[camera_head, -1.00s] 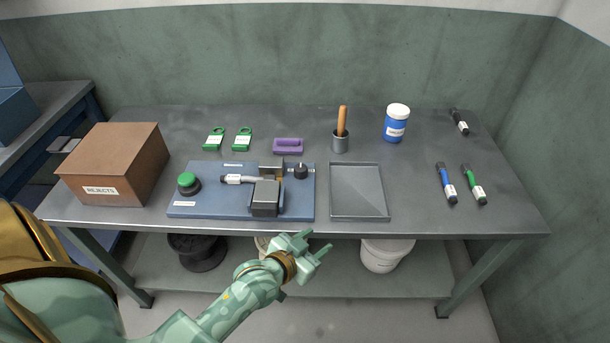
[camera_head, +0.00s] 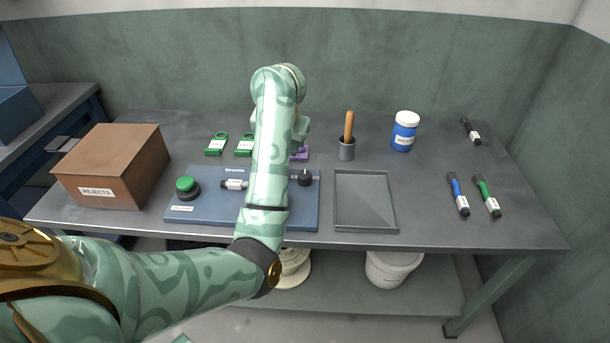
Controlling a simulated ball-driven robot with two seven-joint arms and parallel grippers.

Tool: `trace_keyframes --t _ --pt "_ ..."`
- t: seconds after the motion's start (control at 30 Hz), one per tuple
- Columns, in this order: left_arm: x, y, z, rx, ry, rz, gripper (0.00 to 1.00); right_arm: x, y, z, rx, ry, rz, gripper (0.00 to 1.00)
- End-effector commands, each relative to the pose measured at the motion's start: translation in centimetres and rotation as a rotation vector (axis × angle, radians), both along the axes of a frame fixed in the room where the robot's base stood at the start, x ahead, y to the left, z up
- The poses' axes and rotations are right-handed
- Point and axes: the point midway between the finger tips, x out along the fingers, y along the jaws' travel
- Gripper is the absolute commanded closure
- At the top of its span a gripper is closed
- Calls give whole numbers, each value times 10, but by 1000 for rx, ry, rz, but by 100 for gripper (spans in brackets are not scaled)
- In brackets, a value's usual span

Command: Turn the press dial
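The press dial (camera_head: 304,177) is a small black knob at the right rear of the blue press board (camera_head: 215,207). A green button (camera_head: 187,187) sits at the board's left, with a white-labelled handle or cylinder (camera_head: 234,184) beside it. My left arm reaches up over the board and hides most of the press. Only part of my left gripper or wrist (camera_head: 301,130) shows, behind the forearm and above the purple piece. Its fingertips are hidden, so I cannot tell whether they are open or touch anything. The dial looks clear of it. My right gripper is out of view.
A brown REJECTS box (camera_head: 112,168) stands left. Two green tags (camera_head: 216,146) and a purple-handled piece (camera_head: 299,154) lie behind the board.

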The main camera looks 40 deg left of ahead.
Motion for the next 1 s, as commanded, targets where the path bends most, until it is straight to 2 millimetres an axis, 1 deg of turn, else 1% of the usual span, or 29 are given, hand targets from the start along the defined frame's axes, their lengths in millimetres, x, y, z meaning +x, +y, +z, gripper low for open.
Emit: trace_keyframes --t 0.03,0.1,0.17,0.2,0.27,0.37,0.5,0.67,0.7,0.83,1.0 --pt "7 -12 4 -72 -23 -20 54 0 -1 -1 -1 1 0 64" --pt "12 -23 6 -138 -43 -41 54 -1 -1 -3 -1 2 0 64" --pt "15 -28 2 -163 -48 -49 54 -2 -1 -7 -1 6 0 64" --pt "17 -28 -3 -170 -49 -51 54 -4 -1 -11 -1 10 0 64" --pt "21 -27 -14 -170 -46 -49 54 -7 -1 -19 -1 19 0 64" --pt "29 -25 -39 -169 -42 -49 54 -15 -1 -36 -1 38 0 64" --pt "42 -21 -76 -169 -38 -48 54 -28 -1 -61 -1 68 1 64" --pt "56 -16 -111 -167 -39 -47 54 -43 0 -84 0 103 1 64" --pt "59 -15 -118 -168 -40 -47 54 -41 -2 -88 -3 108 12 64" --pt "67 -13 -134 -167 -43 -47 54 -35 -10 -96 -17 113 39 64" --pt "72 -11 -142 -166 -47 -46 54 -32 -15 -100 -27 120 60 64"
